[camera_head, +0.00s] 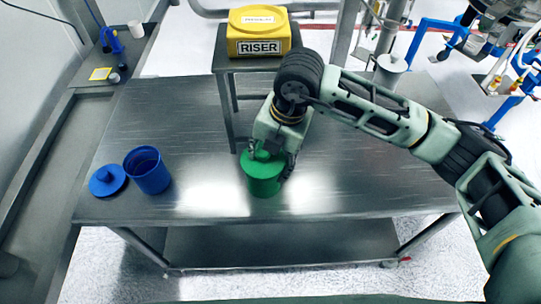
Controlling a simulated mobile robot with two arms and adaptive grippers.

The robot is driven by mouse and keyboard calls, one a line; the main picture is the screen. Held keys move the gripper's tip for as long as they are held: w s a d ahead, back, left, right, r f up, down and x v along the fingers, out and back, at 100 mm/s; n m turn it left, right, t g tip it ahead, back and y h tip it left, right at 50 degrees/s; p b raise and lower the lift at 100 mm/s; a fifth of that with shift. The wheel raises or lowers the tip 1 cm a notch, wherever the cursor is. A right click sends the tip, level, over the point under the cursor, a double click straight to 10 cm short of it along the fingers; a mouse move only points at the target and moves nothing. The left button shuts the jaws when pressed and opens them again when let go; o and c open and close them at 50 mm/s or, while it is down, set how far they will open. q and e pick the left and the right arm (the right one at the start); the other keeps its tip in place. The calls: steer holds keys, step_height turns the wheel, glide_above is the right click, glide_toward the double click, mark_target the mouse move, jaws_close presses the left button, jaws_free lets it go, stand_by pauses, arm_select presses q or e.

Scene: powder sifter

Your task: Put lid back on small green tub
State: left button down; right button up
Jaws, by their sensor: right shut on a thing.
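The small green tub (264,187) stands upright on the metal table, a little right of its middle. A green lid (262,158) is at the top of the tub, level or nearly so. Whether it is fully seated I cannot tell. My right gripper (268,157) points down over the tub, with its fingers at the lid's edges, and is shut on the lid. Part of the lid is hidden behind the fingers. My left gripper is not in view.
An open blue tub (148,170) and its blue lid (107,181) are at the left of the metal table (330,200). A yellow riser box (259,32) sits on a small raised stand (285,62) behind my gripper. The table right of the green tub is clear.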

stand_by(0.3)
steer(key=o, duration=1.7)
steer(key=shift+o, duration=0.7)
steer(key=o, duration=0.4)
steer(key=shift+r, duration=0.1)
steer(key=shift+r+p, duration=1.75)
steer(key=shift+r, duration=1.65)
